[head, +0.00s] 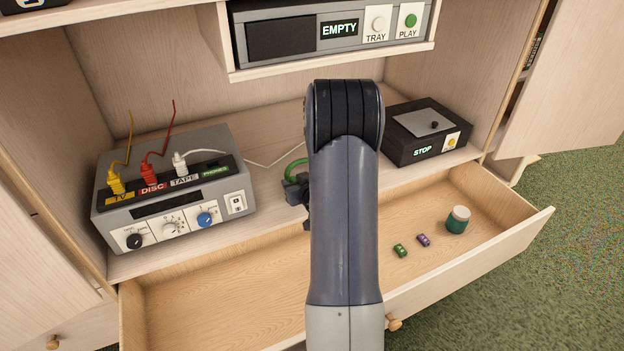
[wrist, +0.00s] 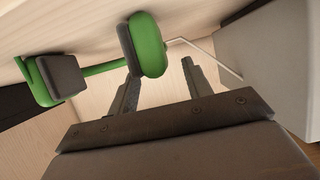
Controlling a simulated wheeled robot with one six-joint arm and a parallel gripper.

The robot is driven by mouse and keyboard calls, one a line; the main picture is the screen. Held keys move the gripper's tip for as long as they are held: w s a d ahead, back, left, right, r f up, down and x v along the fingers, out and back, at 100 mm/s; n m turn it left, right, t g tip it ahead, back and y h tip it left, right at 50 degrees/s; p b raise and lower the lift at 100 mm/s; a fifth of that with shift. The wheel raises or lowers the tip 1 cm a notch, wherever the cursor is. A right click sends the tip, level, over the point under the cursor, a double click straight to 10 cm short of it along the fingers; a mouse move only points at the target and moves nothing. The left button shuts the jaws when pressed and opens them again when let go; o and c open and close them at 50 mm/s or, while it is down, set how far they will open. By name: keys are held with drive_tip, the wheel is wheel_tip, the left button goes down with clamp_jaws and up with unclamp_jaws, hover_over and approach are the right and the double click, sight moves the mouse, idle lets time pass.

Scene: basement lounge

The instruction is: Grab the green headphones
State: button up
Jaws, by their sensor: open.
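The green headphones (head: 295,166) are mostly hidden behind my arm in the head view; a green curve shows on the shelf. In the wrist view, one green ear cup (wrist: 151,45) with a dark pad is close, at the fingertips. The other cup (wrist: 42,82) is at the left, and the green band runs between them. My gripper (wrist: 161,80) is open, its two fingers pointing toward the near cup. I cannot tell whether they touch it. In the head view, only a dark bit of my gripper (head: 298,190) shows left of my arm.
A grey switch box (head: 180,190) with plugged cables stands left on the shelf. A black box marked STOP (head: 425,130) stands right. Below, an open drawer (head: 230,300) holds two small items (head: 400,251) and a green jar (head: 457,220). A player (head: 330,35) is above.

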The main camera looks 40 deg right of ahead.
drive_tip(key=shift+x, duration=1.2)
drive_tip(key=shift+c, duration=0.6)
clamp_jaws()
